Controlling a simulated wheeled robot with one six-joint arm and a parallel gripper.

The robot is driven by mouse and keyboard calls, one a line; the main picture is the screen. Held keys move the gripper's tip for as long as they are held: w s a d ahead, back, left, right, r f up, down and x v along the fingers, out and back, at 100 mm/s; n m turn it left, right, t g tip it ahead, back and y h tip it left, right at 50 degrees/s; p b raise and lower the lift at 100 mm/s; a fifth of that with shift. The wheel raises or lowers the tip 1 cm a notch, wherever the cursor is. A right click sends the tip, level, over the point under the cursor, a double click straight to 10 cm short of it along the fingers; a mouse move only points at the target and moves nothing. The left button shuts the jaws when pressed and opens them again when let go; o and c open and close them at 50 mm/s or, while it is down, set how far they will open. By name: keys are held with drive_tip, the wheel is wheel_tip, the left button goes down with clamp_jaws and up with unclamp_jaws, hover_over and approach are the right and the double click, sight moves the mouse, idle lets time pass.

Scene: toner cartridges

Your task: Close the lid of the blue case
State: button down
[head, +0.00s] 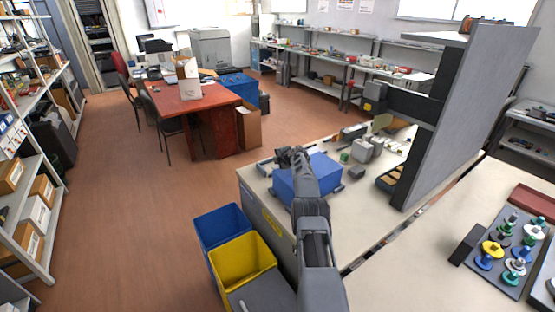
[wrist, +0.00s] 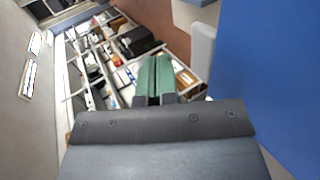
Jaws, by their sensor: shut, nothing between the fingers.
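The blue case (head: 325,172) sits on the pale workbench in the head view, partly hidden behind my arm. Its visible top looks flat and blue; I cannot tell whether the lid is fully down. My gripper (head: 283,153) is at the far left edge of the case, just over or beside it; contact cannot be told. In the wrist view my gripper (wrist: 154,77) shows its green fingers together and empty. A broad blue surface, apparently the case (wrist: 270,70), fills the right side there, apart from the fingers in the picture.
On the workbench (head: 385,222), small grey parts (head: 365,150) and a dark tray (head: 390,178) lie right of the case. A grey upright panel (head: 455,110) stands farther right. A blue bin (head: 222,228) and a yellow bin (head: 240,262) stand at the bench's left. Open floor lies beyond.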

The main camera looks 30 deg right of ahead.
drive_tip(key=shift+s+r, duration=0.1)
drive_tip(key=shift+s+d+r, duration=0.1)
drive_tip(key=shift+s+r, duration=0.2)
drive_tip(key=shift+s+r+p, duration=0.3)
drive_tip(key=shift+s+r, duration=0.05)
drive_tip(key=shift+s, duration=0.3)
drive_tip(key=b+v, duration=0.3)
drive_tip(key=v, duration=0.8)
drive_tip(key=shift+s, duration=0.2)
